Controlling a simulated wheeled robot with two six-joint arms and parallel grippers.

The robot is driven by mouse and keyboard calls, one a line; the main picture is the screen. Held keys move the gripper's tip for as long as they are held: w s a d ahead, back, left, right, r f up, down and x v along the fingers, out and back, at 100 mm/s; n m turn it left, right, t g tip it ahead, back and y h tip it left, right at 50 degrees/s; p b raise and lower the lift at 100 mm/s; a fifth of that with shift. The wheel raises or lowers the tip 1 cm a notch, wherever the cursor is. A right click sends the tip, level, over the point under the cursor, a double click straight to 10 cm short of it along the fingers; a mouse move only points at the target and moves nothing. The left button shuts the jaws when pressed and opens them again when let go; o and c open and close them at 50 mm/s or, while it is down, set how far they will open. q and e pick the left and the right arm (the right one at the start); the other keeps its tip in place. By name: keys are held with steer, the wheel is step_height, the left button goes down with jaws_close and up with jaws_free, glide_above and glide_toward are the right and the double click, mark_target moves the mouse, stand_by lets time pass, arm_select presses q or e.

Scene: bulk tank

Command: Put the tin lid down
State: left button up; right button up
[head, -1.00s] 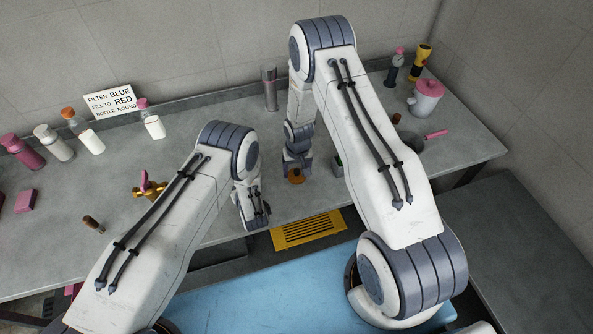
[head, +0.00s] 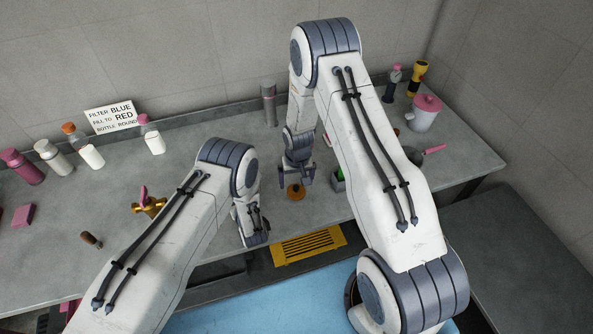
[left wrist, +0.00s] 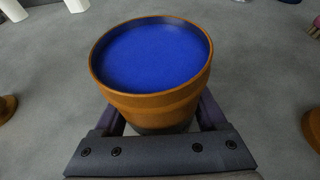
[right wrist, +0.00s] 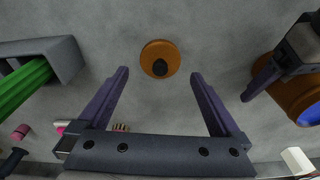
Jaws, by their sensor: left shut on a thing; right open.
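The tin lid (head: 295,191), an orange-brown disc with a dark knob, lies knob-up on the grey counter near its front edge. It also shows in the right wrist view (right wrist: 152,48). My right gripper (head: 297,176) is open and empty just above the lid; in the right wrist view its fingers (right wrist: 160,74) stand apart on either side, not touching the lid. My left gripper (right wrist: 268,85) is shut on the orange tin (left wrist: 150,98), which has a blue inside and is open at the top. In the head view my left arm hides the tin.
A grey holder with a green block (right wrist: 25,85) stands close beside my right gripper. A brass valve (head: 149,204) is left of my left arm. Several bottles line the back left; a pink-lidded pot (head: 424,115) is at the right. A yellow grate (head: 308,245) lies below the front edge.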

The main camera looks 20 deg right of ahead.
step_height(320, 180, up, 8)
steer(key=s, duration=0.1)
steer(key=shift+r, duration=0.15)
steer(key=shift+a, duration=0.1)
arm_select(q)
steer(key=o, duration=1.5)
steer(key=v, duration=1.2)
steer(key=x, duration=1.2)
steer(key=shift+w, duration=0.15)
arm_select(e)
glide_above(297, 194)
steer(key=f, duration=0.6)
steer(key=shift+w+f, duration=0.15)
steer(key=shift+w, duration=0.25)
